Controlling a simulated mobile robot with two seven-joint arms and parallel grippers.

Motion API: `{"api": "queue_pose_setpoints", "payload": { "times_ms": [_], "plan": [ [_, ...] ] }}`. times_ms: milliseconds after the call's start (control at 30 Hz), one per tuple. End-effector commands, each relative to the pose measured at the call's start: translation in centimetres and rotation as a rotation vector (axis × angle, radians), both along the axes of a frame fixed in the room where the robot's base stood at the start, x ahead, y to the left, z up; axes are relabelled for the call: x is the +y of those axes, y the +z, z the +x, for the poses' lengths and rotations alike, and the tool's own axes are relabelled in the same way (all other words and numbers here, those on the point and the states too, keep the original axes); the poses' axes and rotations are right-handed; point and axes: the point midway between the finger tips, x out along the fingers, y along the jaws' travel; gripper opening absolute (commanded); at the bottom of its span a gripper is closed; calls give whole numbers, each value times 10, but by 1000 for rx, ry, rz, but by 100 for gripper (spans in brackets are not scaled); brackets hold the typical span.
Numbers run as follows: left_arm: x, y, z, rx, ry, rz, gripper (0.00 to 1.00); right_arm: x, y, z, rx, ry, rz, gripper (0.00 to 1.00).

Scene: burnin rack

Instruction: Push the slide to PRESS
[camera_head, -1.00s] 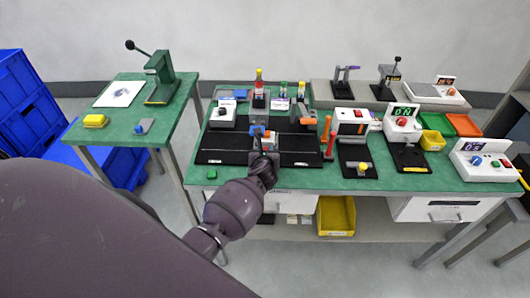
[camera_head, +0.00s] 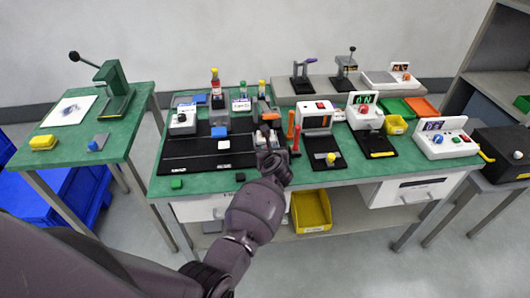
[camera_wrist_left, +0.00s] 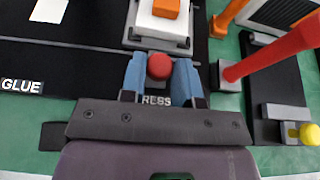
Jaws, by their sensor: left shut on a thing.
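The slide (camera_wrist_left: 158,35) is a grey carriage bearing a white block with an orange piece on top, with a red knob (camera_wrist_left: 159,67) at its near side. It sits at the right end of the black track (camera_head: 190,155), above the partly covered PRESS label (camera_wrist_left: 156,100) in the left wrist view. The GLUE label (camera_wrist_left: 22,86) is far to the left. My left gripper (camera_wrist_left: 160,75) has its blue fingers shut on the red knob. In the head view my left gripper (camera_head: 266,140) hides most of the slide. My right gripper is not in view.
Right of the slide stand a red handle (camera_wrist_left: 275,50) and an orange handle (camera_wrist_left: 228,14), close to my gripper. A black fixture with a yellow knob (camera_wrist_left: 308,133) lies further right. The track to the left is clear apart from a white patch (camera_head: 224,145).

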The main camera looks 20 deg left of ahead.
Motion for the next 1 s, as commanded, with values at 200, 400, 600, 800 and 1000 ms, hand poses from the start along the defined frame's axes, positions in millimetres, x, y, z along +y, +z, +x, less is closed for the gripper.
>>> {"api": "queue_pose_setpoints", "payload": {
  "times_ms": [200,400,600,800,1000],
  "plan": [
    [-5,1,1,-3,-8,-5,49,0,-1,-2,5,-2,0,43],
    [-3,1,1,-2,-5,-4,53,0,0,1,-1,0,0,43],
    [-2,0,1,-1,-4,-2,53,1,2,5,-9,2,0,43],
    [6,2,-3,-2,-3,0,53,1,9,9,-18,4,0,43],
    [30,4,-17,-3,-1,3,53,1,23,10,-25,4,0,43]
  ]
}}
